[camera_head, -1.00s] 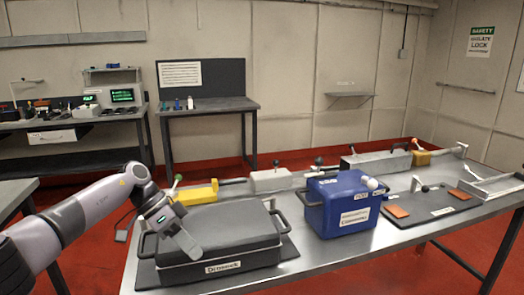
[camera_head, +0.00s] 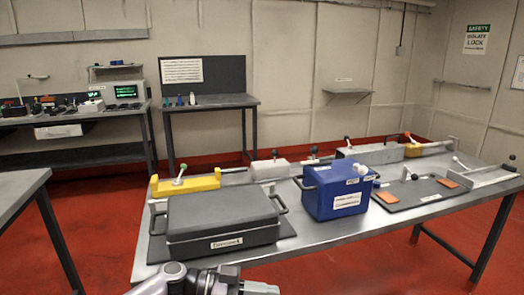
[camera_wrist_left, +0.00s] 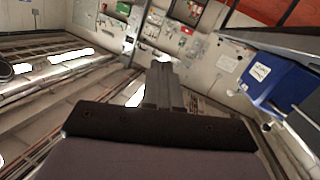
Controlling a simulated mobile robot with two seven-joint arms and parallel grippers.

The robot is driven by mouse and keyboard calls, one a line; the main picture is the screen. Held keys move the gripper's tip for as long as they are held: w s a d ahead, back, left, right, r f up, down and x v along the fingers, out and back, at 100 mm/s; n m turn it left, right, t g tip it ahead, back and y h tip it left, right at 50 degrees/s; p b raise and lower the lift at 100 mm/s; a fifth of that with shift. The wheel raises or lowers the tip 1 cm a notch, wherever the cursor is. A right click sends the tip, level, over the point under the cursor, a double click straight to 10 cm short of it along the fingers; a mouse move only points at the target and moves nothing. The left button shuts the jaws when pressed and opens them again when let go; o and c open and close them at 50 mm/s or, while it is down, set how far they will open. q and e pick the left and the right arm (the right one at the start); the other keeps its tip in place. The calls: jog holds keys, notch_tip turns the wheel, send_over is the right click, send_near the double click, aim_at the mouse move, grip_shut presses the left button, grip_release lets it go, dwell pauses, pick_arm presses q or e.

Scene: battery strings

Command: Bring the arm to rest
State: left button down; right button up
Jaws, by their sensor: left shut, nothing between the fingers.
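My left arm shows at the bottom edge of the head view, in front of the table's near edge. Its gripper (camera_head: 262,287) points right, is shut and empty, and is apart from the objects on the table. In the left wrist view the closed fingers (camera_wrist_left: 162,65) show in the middle with nothing between them. My right gripper is not in view.
The metal table (camera_head: 340,229) holds a grey case (camera_head: 222,218), a blue box (camera_head: 338,192), a yellow block (camera_head: 187,184) and a dark mat (camera_head: 418,192) with orange pads. Side benches stand behind and left. Red floor (camera_head: 400,270) is free in front.

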pick_arm(q)
jog(key=s+a+f+n+t+y, duration=1)
jog(key=s+a+f+n+y, duration=0.3)
jog(key=s+a+f, duration=0.5)
jog(key=s+a+y, duration=0.1)
jog(key=s+a, duration=0.2)
jog(key=s, duration=0.1)
jog(key=shift+f+n+t, duration=0.3)
jog(key=shift+f+t, duration=0.05)
jog(key=shift+t, duration=0.05)
